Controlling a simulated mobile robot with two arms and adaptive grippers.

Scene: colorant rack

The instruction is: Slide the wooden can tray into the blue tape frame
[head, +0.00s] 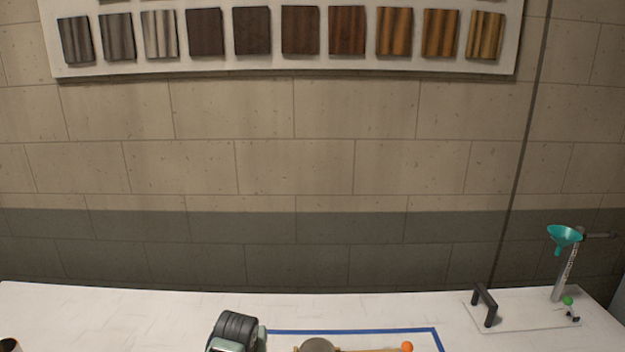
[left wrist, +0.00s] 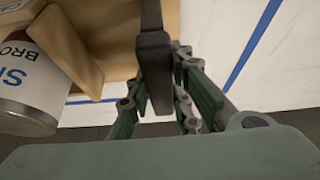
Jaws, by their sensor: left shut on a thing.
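The wooden can tray (left wrist: 112,30) fills the upper left of the left wrist view, with a silver-rimmed, labelled can (left wrist: 32,88) on it. My left gripper (left wrist: 158,82) is shut on the tray's dark handle bar (left wrist: 153,55), with its green fingers on both sides. The blue tape frame (head: 350,331) shows at the bottom of the head view, its far side and right corner visible. Blue tape (left wrist: 252,45) also runs right of the gripper in the left wrist view. The head view cuts off most of the tray, so its full position against the tape is hidden. My right gripper is not in view.
An orange ball (head: 407,346) shows inside the tape. The table behind the frame is clear.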

